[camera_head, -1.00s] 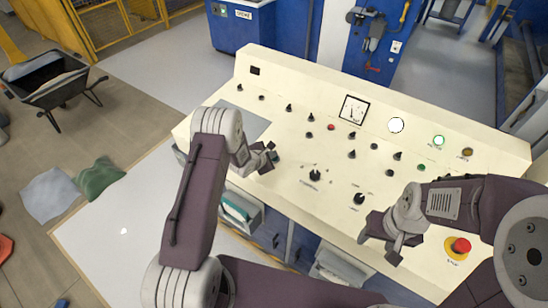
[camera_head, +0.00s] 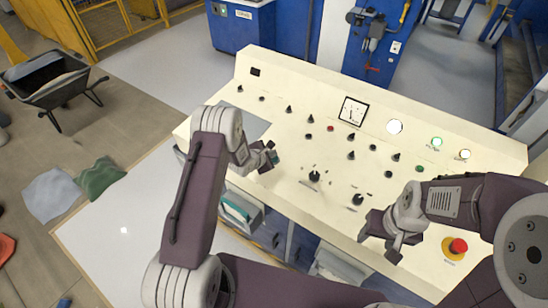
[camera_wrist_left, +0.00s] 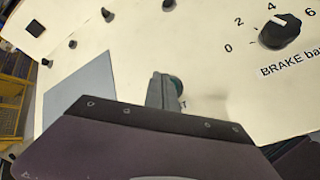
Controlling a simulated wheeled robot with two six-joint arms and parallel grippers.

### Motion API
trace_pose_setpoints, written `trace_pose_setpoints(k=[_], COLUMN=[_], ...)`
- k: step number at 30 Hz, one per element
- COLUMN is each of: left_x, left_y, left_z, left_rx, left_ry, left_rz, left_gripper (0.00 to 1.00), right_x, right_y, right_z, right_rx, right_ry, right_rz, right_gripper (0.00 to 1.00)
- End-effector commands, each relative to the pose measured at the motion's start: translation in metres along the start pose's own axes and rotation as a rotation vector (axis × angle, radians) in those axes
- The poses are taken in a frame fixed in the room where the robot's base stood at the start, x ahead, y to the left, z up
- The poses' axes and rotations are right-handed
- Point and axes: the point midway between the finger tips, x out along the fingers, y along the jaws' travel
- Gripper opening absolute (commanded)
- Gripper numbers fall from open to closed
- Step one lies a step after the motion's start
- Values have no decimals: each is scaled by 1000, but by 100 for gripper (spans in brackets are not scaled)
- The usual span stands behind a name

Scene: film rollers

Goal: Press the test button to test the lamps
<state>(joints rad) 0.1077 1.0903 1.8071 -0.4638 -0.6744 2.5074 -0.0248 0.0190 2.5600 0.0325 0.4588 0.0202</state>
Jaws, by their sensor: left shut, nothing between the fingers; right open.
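My left gripper (camera_head: 270,158) is shut and empty, with its tips at the panel of the cream control desk (camera_head: 300,110). In the left wrist view the gripper (camera_wrist_left: 165,92) covers part of a dark green button (camera_wrist_left: 178,86), which I take as the test button; its label is mostly hidden. The tips appear to be on the button, but contact is hard to see. Three round lamps sit at the desk's right: a white one (camera_head: 395,126), a green-rimmed one (camera_head: 437,142) and one at the far right (camera_head: 464,154), all bright. My right gripper (camera_head: 392,248) is open near the front edge.
A red emergency stop (camera_head: 458,246) on a yellow base is close to my right arm. Several black knobs, a red button (camera_head: 330,128) and a meter (camera_head: 352,111) fill the panel. A BRAKE knob (camera_wrist_left: 280,32) is right of my left gripper.

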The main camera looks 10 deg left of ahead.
Motion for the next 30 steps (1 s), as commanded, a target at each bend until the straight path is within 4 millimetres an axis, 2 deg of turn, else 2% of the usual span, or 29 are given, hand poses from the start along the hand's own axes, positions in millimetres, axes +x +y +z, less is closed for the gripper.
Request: trace_pose_setpoints(k=[5, 19, 30], left_x=[-3, -35, -35], left_y=[3, 26, 25], left_z=[3, 26, 25], left_rx=[0, 0, 0], left_ry=[0, -1, -1], left_rz=[1, 1, 1], left_gripper=[0, 0, 0], right_x=[-4, -48, -46], right_y=[0, -1, -1], right_z=[0, -5, -5], right_rx=[0, 0, 0], right_ry=[0, 0, 0], right_rz=[0, 0, 0], right_gripper=[55, 55, 55])
